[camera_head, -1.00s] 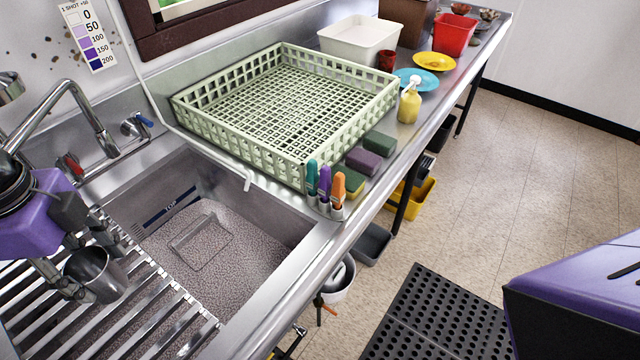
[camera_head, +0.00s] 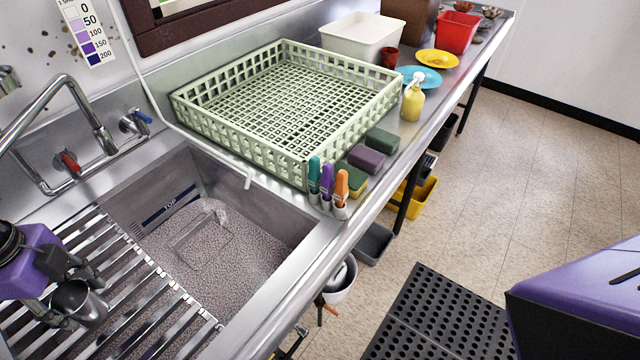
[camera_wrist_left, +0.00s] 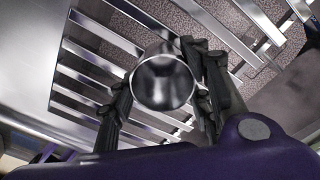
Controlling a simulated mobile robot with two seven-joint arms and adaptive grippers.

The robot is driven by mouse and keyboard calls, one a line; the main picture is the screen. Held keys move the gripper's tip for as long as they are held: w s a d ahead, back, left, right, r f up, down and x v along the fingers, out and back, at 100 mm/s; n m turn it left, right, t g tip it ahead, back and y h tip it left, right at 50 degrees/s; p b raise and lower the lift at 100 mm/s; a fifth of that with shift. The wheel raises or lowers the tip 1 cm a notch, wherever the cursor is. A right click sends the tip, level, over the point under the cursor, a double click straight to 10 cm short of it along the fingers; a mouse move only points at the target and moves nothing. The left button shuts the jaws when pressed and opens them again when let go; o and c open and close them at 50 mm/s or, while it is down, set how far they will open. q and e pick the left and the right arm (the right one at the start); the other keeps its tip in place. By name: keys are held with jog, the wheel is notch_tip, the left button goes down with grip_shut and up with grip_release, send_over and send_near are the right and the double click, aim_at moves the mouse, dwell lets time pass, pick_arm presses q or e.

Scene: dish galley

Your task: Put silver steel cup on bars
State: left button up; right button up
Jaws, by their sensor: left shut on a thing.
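The silver steel cup (camera_head: 82,303) is at the lower left in the head view, over the steel bars (camera_head: 130,277) that span the left part of the sink. My left gripper (camera_head: 68,308) is shut on the cup, its fingers on either side. In the left wrist view the cup (camera_wrist_left: 163,82) sits between the dark fingers (camera_wrist_left: 160,95), with bars behind it. I cannot tell whether its base touches the bars. My right gripper is not in view.
The sink basin (camera_head: 275,212) lies right of the bars. A faucet (camera_head: 98,130) stands behind.

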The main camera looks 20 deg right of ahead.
pick_arm(q)
jog(key=o, duration=1.1)
jog(key=shift+f, duration=0.1)
notch_tip(320, 180, up, 8)
jog(key=shift+f+p, duration=0.1)
jog(key=shift+p, duration=0.2)
